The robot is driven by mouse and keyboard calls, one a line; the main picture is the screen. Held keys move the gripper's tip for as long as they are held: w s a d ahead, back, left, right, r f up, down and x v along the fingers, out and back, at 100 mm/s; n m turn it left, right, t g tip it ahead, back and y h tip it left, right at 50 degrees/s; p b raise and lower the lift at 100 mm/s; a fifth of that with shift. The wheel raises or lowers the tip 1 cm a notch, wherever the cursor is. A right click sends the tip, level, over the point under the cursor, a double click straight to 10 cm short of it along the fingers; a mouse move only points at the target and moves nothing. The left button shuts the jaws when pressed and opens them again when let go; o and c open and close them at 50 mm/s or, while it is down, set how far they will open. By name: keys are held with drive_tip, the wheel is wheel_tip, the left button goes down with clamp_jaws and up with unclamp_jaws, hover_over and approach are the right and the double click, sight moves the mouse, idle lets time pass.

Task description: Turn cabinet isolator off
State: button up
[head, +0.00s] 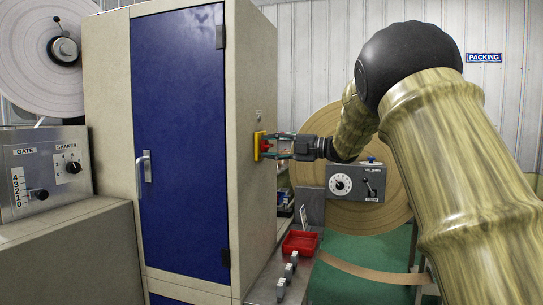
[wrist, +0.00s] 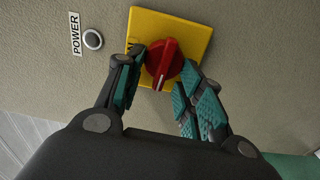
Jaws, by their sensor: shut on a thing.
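The cabinet isolator is a red rotary knob (wrist: 164,62) on a yellow square plate (wrist: 190,27) on the cabinet's side wall. In the head view the yellow plate (head: 257,146) and the red knob (head: 265,146) show on the right side of the cabinet (head: 240,60). My gripper (wrist: 160,75) is shut on the red knob, one teal-padded finger on each side. The knob's white mark points down and slightly left in the wrist view. Lettering on the plate is mostly hidden by the left finger. My gripper also shows in the head view (head: 272,147).
A round grey button (wrist: 93,39) beside a POWER label (wrist: 75,34) is left of the plate. Below my arm are a red tray (head: 300,243), a grey control box (head: 356,183) and small grey levers (head: 289,270). A large brown roll (head: 315,125) stands behind.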

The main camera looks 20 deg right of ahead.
drive_tip(key=shift+n, duration=0.3)
drive_tip(key=o, duration=0.9)
drive_tip(key=shift+o, duration=0.2)
drive_tip(key=v, duration=1.2)
drive_tip(key=shift+f, duration=0.1)
